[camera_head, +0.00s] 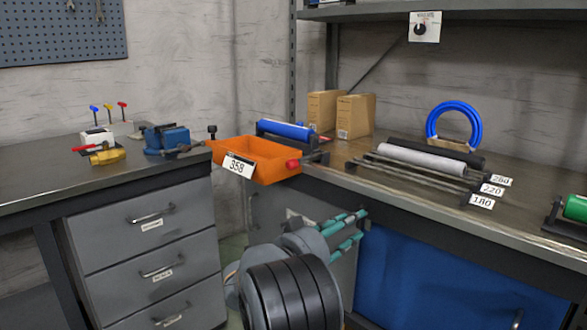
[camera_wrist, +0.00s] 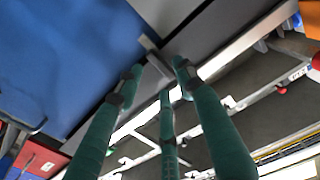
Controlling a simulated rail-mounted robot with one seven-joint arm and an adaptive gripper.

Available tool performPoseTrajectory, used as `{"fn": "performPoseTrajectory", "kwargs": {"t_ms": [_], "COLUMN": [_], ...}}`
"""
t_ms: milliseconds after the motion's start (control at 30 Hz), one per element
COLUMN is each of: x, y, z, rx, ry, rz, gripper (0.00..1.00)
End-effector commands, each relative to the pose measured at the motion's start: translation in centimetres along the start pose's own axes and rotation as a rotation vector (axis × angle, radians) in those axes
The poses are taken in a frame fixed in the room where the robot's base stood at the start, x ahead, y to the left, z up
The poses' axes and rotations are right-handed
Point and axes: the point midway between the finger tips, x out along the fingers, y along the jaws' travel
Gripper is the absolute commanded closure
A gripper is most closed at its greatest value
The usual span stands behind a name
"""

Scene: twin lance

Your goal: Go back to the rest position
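My gripper (camera_head: 345,232) has teal fingers with dark joints. In the head view it is low in the middle, in front of the right bench and below its top, near the left edge of the blue panel (camera_head: 440,280). In the wrist view my gripper (camera_wrist: 160,80) shows its fingers apart, with nothing between them. The blue panel fills the upper left of the wrist view (camera_wrist: 60,60). No object is held. My dark ringed wrist and grey arm hide part of the bench front and floor.
An orange bin (camera_head: 262,152) labelled 358 overhangs the right bench's front left corner, above my gripper. Rollers (camera_head: 430,158) and a blue hose ring (camera_head: 455,125) are on that bench. A drawer cabinet (camera_head: 150,255) stands left, with a blue vise (camera_head: 167,138) above.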

Motion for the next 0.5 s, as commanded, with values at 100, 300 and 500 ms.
{"fn": "performPoseTrajectory", "kwargs": {"t_ms": [100,300,500], "x": [2.7,3.5,3.5], "y": [0.1,-0.1,0.0], "z": [0.1,-0.6,-0.3], "rx": [0.001,-0.158,-0.278], "ry": [-0.001,-0.003,-0.002], "rz": [0.004,-0.002,-0.001], "gripper": [0.62,0.62,0.62]}}
